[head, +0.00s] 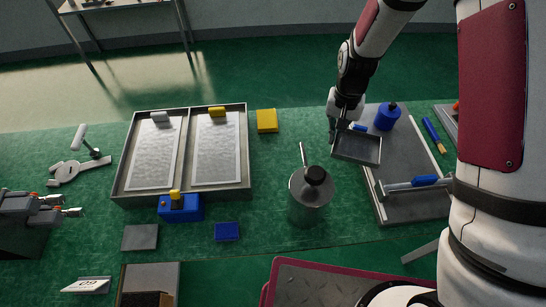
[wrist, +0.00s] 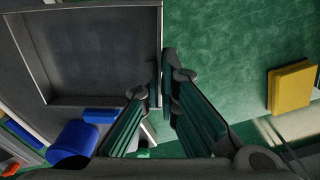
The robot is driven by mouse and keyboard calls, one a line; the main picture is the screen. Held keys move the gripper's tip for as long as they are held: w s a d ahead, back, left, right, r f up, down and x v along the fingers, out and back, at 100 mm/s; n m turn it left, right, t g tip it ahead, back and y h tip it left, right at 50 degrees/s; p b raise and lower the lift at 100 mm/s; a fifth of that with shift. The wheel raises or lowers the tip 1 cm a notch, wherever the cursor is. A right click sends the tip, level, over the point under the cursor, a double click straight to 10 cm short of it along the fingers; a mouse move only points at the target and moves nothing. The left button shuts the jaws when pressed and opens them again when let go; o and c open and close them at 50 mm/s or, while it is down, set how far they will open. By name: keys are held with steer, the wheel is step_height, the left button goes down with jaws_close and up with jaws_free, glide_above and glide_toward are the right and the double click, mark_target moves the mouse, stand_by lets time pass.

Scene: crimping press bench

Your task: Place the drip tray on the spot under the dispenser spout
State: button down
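The drip tray (head: 357,149) is a shallow, dark grey square tray with a raised rim. It is over the left edge of a grey board, and I cannot tell whether it touches it. No marked spot shows clearly under the spout.
A yellow block (head: 267,121) lies left of my gripper. A large two-panel tray (head: 250,175) lies further left. A blue pad (head: 227,231) is left of the canister. Green mat between is clear.

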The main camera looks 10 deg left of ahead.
steer(key=p, duration=0.2)
glide_above(277, 159)
step_height(277, 159, down, 2)
steer(key=shift+f, duration=0.15)
steer(key=shift+a+f+p, duration=0.1)
steer(key=shift+f+p, duration=0.3)
steer(key=shift+f, duration=1.9)
steer(key=shift+f, duration=0.1)
steer(key=c, duration=1.8)
jaws_free()
step_height(277, 159, up, 12)
steer(key=shift+b, duration=0.45)
